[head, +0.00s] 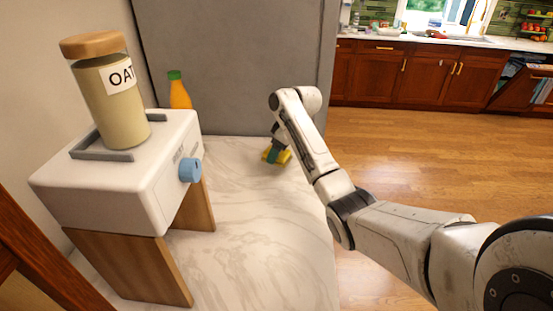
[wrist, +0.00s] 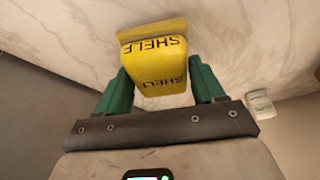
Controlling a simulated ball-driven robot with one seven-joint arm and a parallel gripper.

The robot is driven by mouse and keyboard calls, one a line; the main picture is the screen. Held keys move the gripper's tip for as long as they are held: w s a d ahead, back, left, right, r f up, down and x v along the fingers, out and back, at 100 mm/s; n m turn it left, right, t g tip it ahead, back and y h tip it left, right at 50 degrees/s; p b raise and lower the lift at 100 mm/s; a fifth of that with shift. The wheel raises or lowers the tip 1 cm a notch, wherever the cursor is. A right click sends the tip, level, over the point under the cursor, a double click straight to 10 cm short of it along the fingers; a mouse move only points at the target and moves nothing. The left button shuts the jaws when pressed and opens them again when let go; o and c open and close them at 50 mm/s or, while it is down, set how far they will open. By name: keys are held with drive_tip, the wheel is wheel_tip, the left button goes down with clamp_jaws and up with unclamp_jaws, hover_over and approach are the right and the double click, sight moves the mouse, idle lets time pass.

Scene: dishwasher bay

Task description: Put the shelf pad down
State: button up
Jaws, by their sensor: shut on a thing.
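The shelf pad (wrist: 158,70) is a yellow block with "SHELF" printed on it in black. In the wrist view it sits between the two green fingers of my gripper (wrist: 162,88), which is shut on it. In the head view the yellow pad (head: 284,157) shows small under my gripper (head: 275,155), low over the far part of the marble counter (head: 262,230). The wrist view shows marble behind the pad. I cannot tell whether the pad touches the counter. My gripper partly hides the pad in the head view.
A white dispenser (head: 130,175) on wooden legs, with a blue knob and an oat jar (head: 113,95), stands on the counter's left. An orange bottle (head: 179,92) with a green cap stands behind it. A grey panel (head: 235,60) rises at the back. The counter's middle is clear.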

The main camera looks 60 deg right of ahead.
drive_tip(key=shift+w+f+p, duration=0.2)
drive_tip(key=shift+f+p, duration=0.25)
drive_tip(key=shift+f, duration=1.35)
drive_tip(key=o, duration=0.9)
drive_tip(key=shift+o, duration=0.2)
drive_tip(key=shift+r, duration=0.1)
drive_tip(key=v, duration=1.2)
drive_tip(key=shift+b, duration=0.45)
